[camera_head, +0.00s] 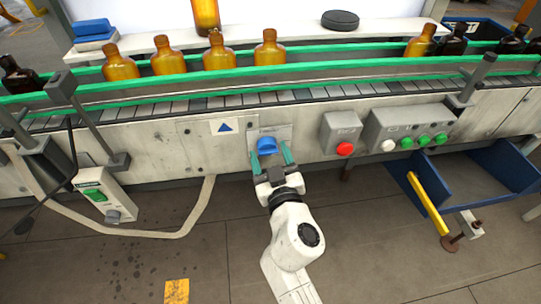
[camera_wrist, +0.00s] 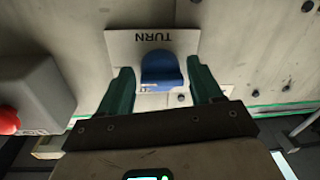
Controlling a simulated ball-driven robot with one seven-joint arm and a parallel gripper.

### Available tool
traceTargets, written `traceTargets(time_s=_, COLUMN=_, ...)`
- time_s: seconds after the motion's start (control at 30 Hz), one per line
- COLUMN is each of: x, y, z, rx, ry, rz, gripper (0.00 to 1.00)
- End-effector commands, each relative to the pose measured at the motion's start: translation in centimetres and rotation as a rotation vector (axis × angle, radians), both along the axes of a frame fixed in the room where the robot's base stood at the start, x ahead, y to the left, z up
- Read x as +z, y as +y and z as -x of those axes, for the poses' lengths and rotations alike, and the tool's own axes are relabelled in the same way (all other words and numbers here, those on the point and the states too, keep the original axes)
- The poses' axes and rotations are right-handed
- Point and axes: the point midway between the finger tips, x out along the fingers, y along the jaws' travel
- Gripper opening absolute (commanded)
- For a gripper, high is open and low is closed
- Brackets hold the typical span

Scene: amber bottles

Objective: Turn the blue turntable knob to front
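The blue turntable knob (camera_head: 267,146) sits on a small pale plate on the conveyor's front panel. In the wrist view the knob (camera_wrist: 161,72) stands in the middle of the plate (camera_wrist: 182,42), whose word TURN appears upside down. My gripper (camera_head: 269,158) is in front of the knob with its two green fingers spread. In the wrist view the fingers of my gripper (camera_wrist: 160,88) are on either side of the knob, with gaps visible between them and it. The knob's lower part and some lettering are partly hidden.
A grey box with a red button (camera_head: 345,149) is right of the knob, beside a panel with white and green buttons (camera_head: 424,140). A blue bin (camera_head: 497,203) juts out at the right. Amber bottles (camera_head: 219,56) stand on the conveyor above. A cable hangs at the left.

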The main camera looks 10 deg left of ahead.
Motion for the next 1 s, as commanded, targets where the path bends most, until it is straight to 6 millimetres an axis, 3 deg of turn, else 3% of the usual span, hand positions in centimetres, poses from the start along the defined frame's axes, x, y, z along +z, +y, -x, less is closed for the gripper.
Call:
traceTargets(time_s=0.43, x=0.0, y=-0.08, z=-0.01, rx=-0.002, ry=0.0, rz=0.0, gripper=0.21)
traceTargets(time_s=0.77, x=0.08, y=-0.18, z=-0.05, rx=-0.003, ry=-0.011, rz=0.043, gripper=0.21)
traceTargets(time_s=1.0, x=0.21, y=-0.26, z=-0.07, rx=-0.004, ry=-0.051, rz=0.184, gripper=0.21)
